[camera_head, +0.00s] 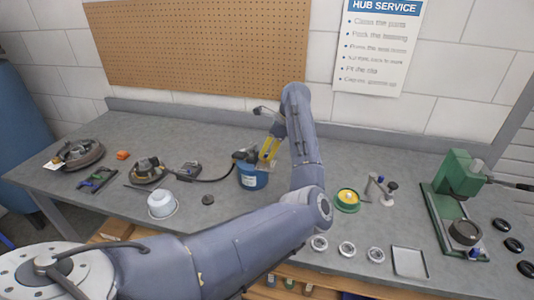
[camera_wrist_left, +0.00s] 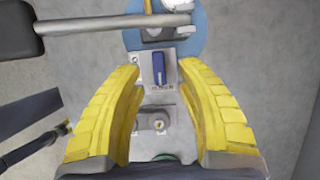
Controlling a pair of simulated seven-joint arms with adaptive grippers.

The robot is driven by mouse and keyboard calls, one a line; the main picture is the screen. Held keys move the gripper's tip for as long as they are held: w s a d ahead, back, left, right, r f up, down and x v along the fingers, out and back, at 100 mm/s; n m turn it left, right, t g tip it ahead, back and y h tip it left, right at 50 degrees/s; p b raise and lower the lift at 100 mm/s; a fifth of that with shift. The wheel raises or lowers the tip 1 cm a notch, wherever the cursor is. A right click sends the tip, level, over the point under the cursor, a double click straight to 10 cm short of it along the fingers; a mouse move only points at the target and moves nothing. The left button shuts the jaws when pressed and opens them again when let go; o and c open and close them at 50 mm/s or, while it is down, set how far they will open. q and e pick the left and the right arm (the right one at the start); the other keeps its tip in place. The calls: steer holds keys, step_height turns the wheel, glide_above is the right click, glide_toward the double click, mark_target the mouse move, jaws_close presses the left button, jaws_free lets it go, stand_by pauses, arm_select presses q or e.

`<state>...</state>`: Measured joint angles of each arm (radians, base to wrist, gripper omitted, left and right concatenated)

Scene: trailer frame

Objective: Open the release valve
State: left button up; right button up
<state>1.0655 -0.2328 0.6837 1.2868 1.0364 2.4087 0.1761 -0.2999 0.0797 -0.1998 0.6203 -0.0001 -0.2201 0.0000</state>
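A blue tank (camera_head: 252,177) with a grey pump top and a long handle stands on the bench near the middle. In the left wrist view, the release valve is a small dark blue lever (camera_wrist_left: 159,68) on a grey plate (camera_wrist_left: 172,86) with small lettering, beside the blue tank top (camera_wrist_left: 198,40). The lever lies along the picture's vertical. My left gripper (camera_head: 266,152) is over the tank. In the wrist view its yellow fingers (camera_wrist_left: 160,72) are open, one on each side of the plate, with the lever between them, apart from both. My right gripper is out of view.
A metal bar (camera_wrist_left: 115,24) with a black grip (camera_wrist_left: 18,33) crosses above the lever. A hose (camera_head: 215,180) leads left from the tank to brake parts (camera_head: 148,170). A white pot (camera_head: 162,204) stands front left. A green press (camera_head: 458,180) stands at right.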

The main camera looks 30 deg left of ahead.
arm_select(q)
steer(key=shift+a+f, duration=0.15)
steer(key=shift+f, duration=0.25)
steer(key=shift+o, duration=0.3)
jaws_close()
